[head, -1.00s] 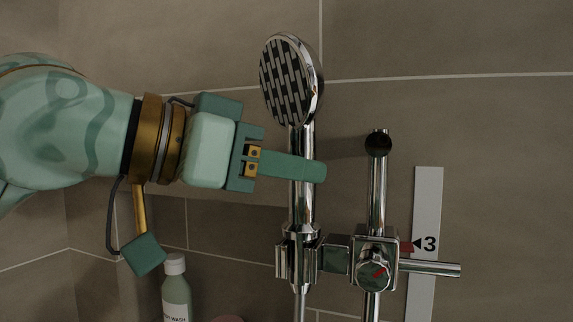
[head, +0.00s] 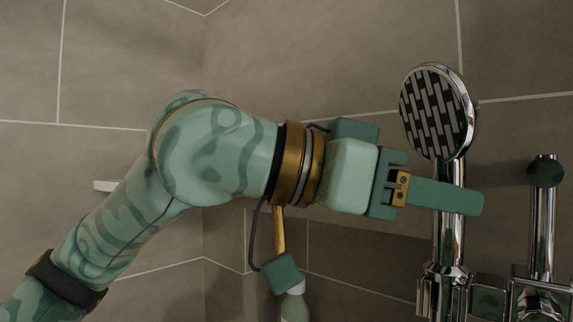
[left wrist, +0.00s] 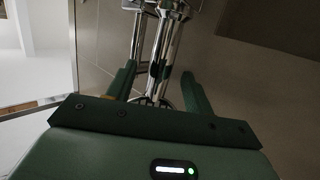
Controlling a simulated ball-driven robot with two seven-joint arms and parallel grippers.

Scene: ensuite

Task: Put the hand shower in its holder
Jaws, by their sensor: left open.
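The chrome hand shower (head: 438,110) stands upright with its round, dark-patterned head at the top right of the head view. Its handle (head: 449,235) runs down into the chrome holder (head: 441,289) on the rail bracket. My left gripper (head: 445,195) comes in from the left, level with the handle just below the head. One finger lies across the front of the handle. In the left wrist view the two fingers (left wrist: 158,88) are apart, with the chrome handle (left wrist: 162,55) between them. The gripper is open around the handle. My right gripper is not in view.
A chrome riser with a dark round end (head: 545,170) stands right of the holder. A pale bottle (head: 295,305) is below my left wrist, partly hidden. Tiled walls (head: 330,60) meet in a corner behind my arm.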

